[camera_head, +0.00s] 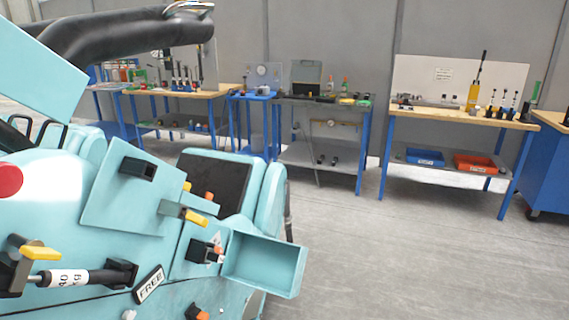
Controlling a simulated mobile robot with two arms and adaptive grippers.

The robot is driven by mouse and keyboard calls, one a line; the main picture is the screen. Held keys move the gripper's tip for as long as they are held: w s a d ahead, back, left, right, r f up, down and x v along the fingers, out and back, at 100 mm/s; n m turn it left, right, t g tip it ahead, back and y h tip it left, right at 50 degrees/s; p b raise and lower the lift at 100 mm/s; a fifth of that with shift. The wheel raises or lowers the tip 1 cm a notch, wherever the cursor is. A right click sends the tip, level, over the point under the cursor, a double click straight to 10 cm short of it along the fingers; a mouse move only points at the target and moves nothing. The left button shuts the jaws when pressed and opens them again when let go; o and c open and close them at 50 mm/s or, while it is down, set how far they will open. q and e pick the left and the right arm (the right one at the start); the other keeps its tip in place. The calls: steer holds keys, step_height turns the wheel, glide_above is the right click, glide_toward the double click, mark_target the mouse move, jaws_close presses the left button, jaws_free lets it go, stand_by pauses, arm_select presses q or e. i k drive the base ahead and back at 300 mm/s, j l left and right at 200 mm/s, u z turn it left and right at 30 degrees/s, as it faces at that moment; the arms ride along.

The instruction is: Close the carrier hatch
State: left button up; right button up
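A teal coaster carrier (55,205) fills the left side of the head view. A flat teal panel (122,210) with a black block on it stands tilted on its front. To its right, an open teal box-shaped part (268,264) sticks out from the carrier with its hollow side visible. I cannot tell for certain which of these is the hatch. Another teal plate (38,68) is angled at the upper left. Neither of my grippers is in view.
A thick black padded bar (120,35) crosses the upper left. Workbenches (460,115) with tools stand along the back wall. The grey floor (400,260) at right is clear.

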mark_target(275, 267)
steer(key=l+u, duration=0.1)
steer(key=u, duration=0.95)
steer(key=l+u, duration=0.35)
steer(key=l, duration=0.15)
steer(key=l+u, duration=0.3)
steer(key=l, duration=0.25)
steer(key=l+u, duration=0.35)
steer(key=l, duration=0.2)
steer(key=k+l+u, duration=0.15)
steer(key=l+u, duration=0.2)
steer(key=l, duration=0.15)
steer(key=k+l+u, duration=0.15)
steer(key=l+u, duration=0.15)
steer(key=l, duration=0.15)
